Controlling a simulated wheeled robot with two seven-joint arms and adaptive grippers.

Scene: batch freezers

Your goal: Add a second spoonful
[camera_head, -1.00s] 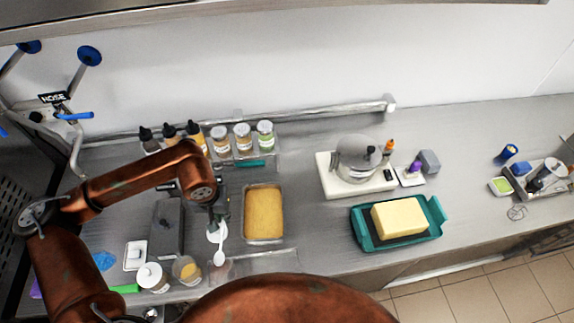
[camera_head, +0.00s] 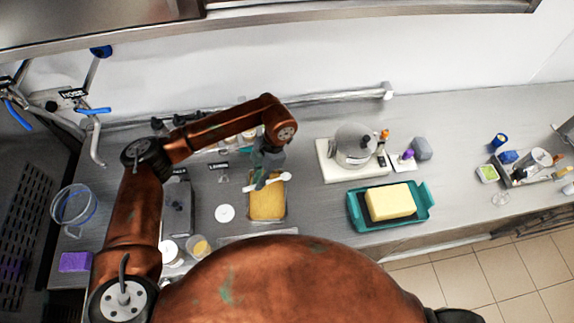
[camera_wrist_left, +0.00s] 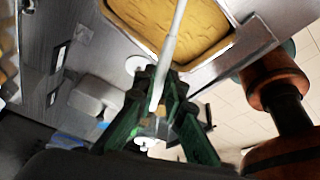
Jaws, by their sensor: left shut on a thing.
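My left gripper (camera_head: 262,183) is shut on a white spoon (camera_head: 277,179). It holds the spoon across the upper part of a rectangular metal pan (camera_head: 285,214) filled with a yellow-tan mass (camera_head: 267,205). In the left wrist view the spoon's handle (camera_wrist_left: 173,45) runs from between the green fingers (camera_wrist_left: 160,88) up past the pan's yellow contents (camera_wrist_left: 180,22). I cannot tell whether the spoon carries anything or touches the contents. A white round dish (camera_head: 225,213) lies on the counter left of the pan. My right gripper is not in view.
A jar with yellow contents (camera_head: 200,247) and a white jar (camera_head: 170,250) stand at the front left. A teal tray (camera_head: 423,212) with a yellow block (camera_head: 390,202) and a scale (camera_head: 335,172) with a metal pot (camera_head: 354,146) are to the right. Jars stand behind my arm.

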